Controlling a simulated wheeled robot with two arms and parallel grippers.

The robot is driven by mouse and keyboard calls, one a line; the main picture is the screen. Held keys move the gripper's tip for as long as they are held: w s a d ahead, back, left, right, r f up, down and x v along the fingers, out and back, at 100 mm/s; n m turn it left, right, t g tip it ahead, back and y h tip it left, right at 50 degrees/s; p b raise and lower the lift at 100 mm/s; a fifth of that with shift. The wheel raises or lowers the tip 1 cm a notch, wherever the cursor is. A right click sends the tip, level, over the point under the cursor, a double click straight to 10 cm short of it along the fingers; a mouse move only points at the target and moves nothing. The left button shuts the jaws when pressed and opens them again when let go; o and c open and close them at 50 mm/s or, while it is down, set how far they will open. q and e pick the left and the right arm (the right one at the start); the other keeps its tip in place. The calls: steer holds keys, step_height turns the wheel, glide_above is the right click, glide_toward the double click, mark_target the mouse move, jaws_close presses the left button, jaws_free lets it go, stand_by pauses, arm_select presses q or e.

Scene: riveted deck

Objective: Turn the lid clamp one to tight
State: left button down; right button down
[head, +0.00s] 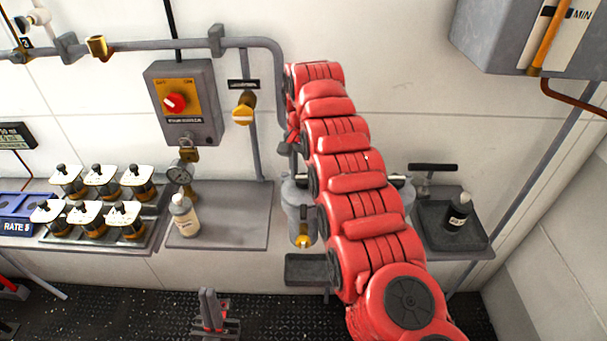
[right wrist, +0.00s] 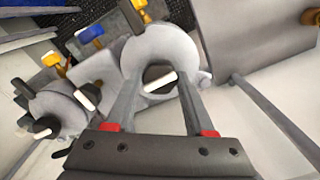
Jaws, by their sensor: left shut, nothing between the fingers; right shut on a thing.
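A grey vessel (head: 301,196) stands against the wall, mostly hidden behind my red right arm in the head view. In the right wrist view, my right gripper (right wrist: 160,84) is shut on a dark round knob with a white bar (right wrist: 159,77), set in a rounded grey body (right wrist: 158,45). I take this knob to be a lid clamp; no number is readable. The bar lies slightly tilted. The right fingers are hidden in the head view. My left gripper (head: 210,300) is shut and empty, low in front of the shelves.
A white bottle (head: 185,215) stands on the grey shelf left of the vessel. A dark bottle (head: 458,211) stands in a tray on the right. A control box with a red knob (head: 175,102) and a yellow valve (head: 244,108) are on the wall. Several white-topped jars (head: 102,181) stand left.

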mark_target(303, 177)
steer(key=shift+r+m, duration=0.1)
steer(key=shift+m, duration=0.2)
steer(key=shift+c, duration=1.3)
jaws_free()
steer(key=shift+r+p, duration=0.3)
steer(key=shift+r, duration=0.15)
step_height(303, 177, up, 16)
steer(key=p, duration=1.5)
steer(key=shift+r, duration=0.2)
steer(key=shift+f, duration=0.1)
